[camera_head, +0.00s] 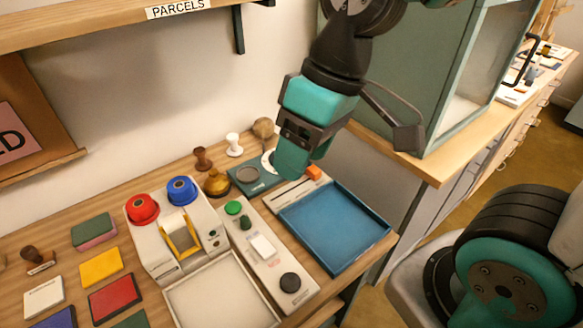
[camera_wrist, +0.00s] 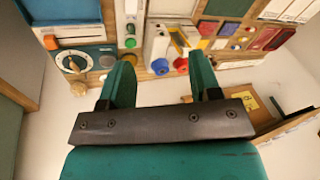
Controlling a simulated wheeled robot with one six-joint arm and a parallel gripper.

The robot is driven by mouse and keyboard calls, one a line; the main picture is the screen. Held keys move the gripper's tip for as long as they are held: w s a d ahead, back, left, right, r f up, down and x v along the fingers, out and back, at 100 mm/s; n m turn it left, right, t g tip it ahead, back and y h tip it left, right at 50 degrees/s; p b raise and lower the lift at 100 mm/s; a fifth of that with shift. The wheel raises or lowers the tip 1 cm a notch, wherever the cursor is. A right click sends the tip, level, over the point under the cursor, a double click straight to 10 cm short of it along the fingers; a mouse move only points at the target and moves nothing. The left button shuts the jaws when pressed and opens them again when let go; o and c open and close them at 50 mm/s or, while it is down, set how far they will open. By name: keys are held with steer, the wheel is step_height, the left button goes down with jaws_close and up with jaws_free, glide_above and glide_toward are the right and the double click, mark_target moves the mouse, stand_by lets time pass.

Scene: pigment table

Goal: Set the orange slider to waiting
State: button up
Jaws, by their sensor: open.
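The orange slider (camera_head: 314,172) sits at the far right end of a pale track strip (camera_head: 290,194) behind the blue tray. It also shows in the wrist view (camera_wrist: 50,42) at upper left, beside a white dial. No label for waiting is readable on the strip. My gripper (camera_head: 292,170) hangs above the back of the table, just left of the slider in the head view, and hides part of the dial panel. In the wrist view my gripper (camera_wrist: 160,78) has its two teal fingers apart with nothing between them. It is not touching the slider.
A blue tray (camera_head: 335,228) lies in front of the strip. A teal dial panel (camera_head: 246,182) is left of my gripper. A control panel with a black knob (camera_head: 290,283) and a tape dispenser (camera_head: 172,240) stand further left. A teal cabinet (camera_head: 440,75) rises at the right.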

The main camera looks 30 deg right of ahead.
steer(key=w+d+f+m+h, duration=0.1)
steer(key=w+d+f, duration=0.25)
steer(key=w, duration=0.45)
steer(key=w+d+f+m+h, duration=0.15)
steer(key=w+d, duration=0.25)
steer(key=w, duration=0.4)
steer(key=m, duration=0.2)
glide_above(314, 169)
step_height(314, 169, down, 8)
steer(key=shift+h, duration=0.55)
step_height(314, 169, down, 17)
steer(key=shift+r+p, duration=0.1)
steer(key=shift+p, duration=1.15)
steer(key=shift+f, duration=0.7)
